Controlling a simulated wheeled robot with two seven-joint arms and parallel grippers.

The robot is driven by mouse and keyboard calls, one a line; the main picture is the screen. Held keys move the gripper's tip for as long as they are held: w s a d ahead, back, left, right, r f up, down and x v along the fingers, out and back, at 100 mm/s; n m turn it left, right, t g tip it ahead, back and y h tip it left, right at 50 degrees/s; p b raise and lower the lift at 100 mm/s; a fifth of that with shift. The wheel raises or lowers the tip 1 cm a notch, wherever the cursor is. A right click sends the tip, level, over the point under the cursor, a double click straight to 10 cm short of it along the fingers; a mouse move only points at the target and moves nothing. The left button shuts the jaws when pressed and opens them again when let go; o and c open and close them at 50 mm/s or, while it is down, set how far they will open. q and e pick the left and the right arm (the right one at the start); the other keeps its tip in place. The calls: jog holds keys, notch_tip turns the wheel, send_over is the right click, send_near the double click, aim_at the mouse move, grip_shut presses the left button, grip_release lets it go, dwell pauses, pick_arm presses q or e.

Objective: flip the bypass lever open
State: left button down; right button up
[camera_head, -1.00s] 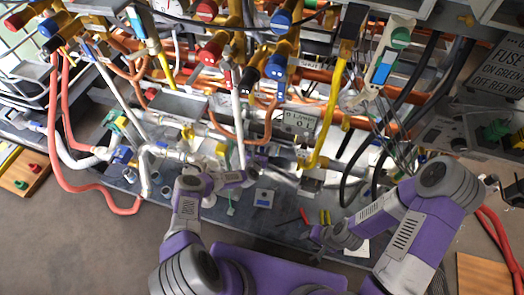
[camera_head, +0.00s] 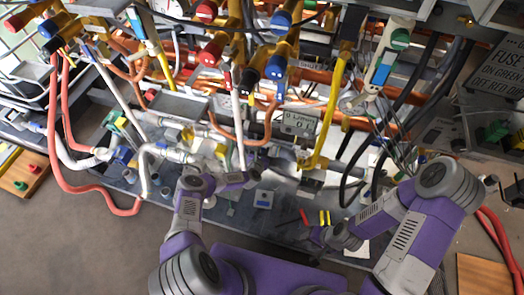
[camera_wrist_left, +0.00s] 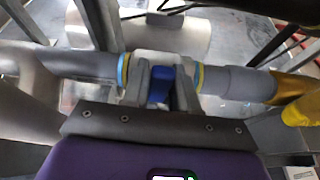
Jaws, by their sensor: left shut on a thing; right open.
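In the left wrist view a blue lever (camera_wrist_left: 160,84) stands on a valve body on a grey horizontal pipe. Blue and yellow bands mark the pipe on either side of the valve. My left gripper (camera_wrist_left: 160,90) has its two grey fingers on either side of the blue lever and is shut on it. In the head view my left gripper (camera_head: 255,175) reaches in among the lower pipes; the lever cannot be made out there. My right gripper (camera_head: 317,236) is open and empty, low over the dark work surface, apart from the pipes.
Red and blue valve knobs and a yellow pipe (camera_head: 334,105) crowd the space above. A grey box (camera_head: 263,198) and small red and yellow pieces (camera_head: 325,217) lie on the work surface. A red hose (camera_head: 65,185) loops at the left. Floor is clear in front.

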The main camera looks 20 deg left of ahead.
pick_arm(q)
jog(key=shift+s+d+f+m+t+y, duration=0.15)
jog(key=shift+d+f+m+y, duration=0.2)
jog(key=shift+d+m+y, duration=0.5)
jog(key=shift+w+d+f+m+t+y, duration=0.15)
jog(key=shift+d+f+m+y, duration=0.3)
jog(key=shift+d+m, duration=0.65)
jog(key=shift+s+a+r, duration=0.1)
jog(key=c, duration=1)
grip_release()
jog(key=shift+o, duration=0.2)
